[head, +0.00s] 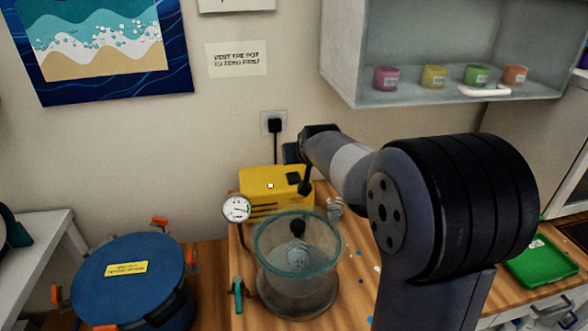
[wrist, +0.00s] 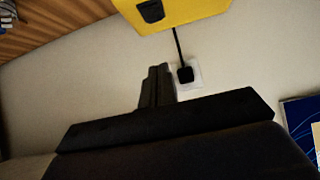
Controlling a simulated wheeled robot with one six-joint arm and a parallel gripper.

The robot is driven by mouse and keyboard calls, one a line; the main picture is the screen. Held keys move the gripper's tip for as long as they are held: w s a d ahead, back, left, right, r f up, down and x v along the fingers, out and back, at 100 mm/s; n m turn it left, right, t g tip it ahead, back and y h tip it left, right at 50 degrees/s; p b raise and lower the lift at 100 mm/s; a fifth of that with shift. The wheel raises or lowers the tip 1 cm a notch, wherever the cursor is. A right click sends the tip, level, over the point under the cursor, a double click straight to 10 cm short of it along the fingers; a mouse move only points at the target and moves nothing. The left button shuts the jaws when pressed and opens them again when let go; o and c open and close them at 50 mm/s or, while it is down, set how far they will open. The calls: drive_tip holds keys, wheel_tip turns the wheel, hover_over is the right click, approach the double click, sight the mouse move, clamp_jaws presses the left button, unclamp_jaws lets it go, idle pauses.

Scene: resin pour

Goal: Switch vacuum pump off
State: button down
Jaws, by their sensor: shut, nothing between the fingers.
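The yellow vacuum pump (head: 262,184) stands on the wooden bench against the wall. A black switch (head: 292,178) sits on its top right part. In the wrist view the pump (wrist: 205,12) is at the top edge, partly cut off, with the black switch (wrist: 151,11) on it. My gripper (head: 304,190) points down at the pump's right end, close beside the switch. In the wrist view my gripper (wrist: 157,72) is shut and empty, its tips below the switch in the picture. I cannot tell whether the tips touch the pump. The switch's position is unclear.
A glass chamber (head: 298,262) stands in front of the pump, with a gauge (head: 236,208) and a teal-handled valve (head: 238,288) on its left. A blue lidded pot (head: 130,280) is at left. A plug (head: 274,126) is in the wall socket. A shelf (head: 450,95) hangs upper right.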

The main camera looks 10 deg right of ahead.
drive_tip(key=p, duration=0.3)
hover_over(293, 173)
drive_tip(key=s, duration=0.3)
wheel_tip(293, 173, down, 6)
drive_tip(key=shift+d+f, duration=0.1)
drive_tip(key=shift+w+f+p, duration=0.2)
drive_tip(key=shift+f+p, duration=0.1)
drive_tip(key=shift+f, duration=0.95)
drive_tip(key=shift+w+f, duration=0.1)
drive_tip(key=shift+f, duration=0.65)
drive_tip(key=shift+w+f+b, duration=0.1)
drive_tip(key=shift+f+b, duration=0.3)
drive_tip(key=shift+b, duration=0.35)
drive_tip(key=shift+r, duration=0.2)
